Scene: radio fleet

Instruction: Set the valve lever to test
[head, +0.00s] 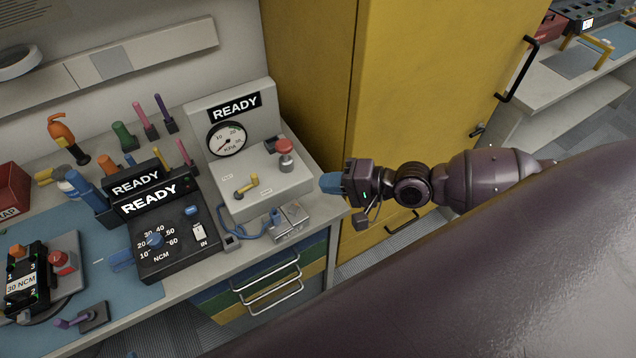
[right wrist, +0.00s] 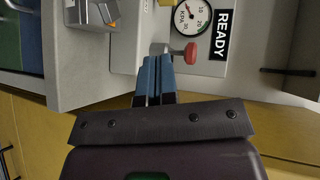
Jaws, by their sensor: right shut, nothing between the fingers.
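The valve lever (head: 246,186) is a small yellow handle on the sloped top of a pale grey gauge box (head: 205,100). It lies at a slant, with its raised end toward the upper right, between two small labels too small to read. My right gripper (head: 328,183) has blue fingers, is shut and empty, and is to the right of the box, apart from the lever. In the right wrist view the closed fingers (right wrist: 155,75) point toward the box near the red knob (right wrist: 190,53). My left gripper is not in view.
A black NCM unit (head: 165,240) is left of the box. A yellow cabinet (head: 400,80) stands behind my right arm.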

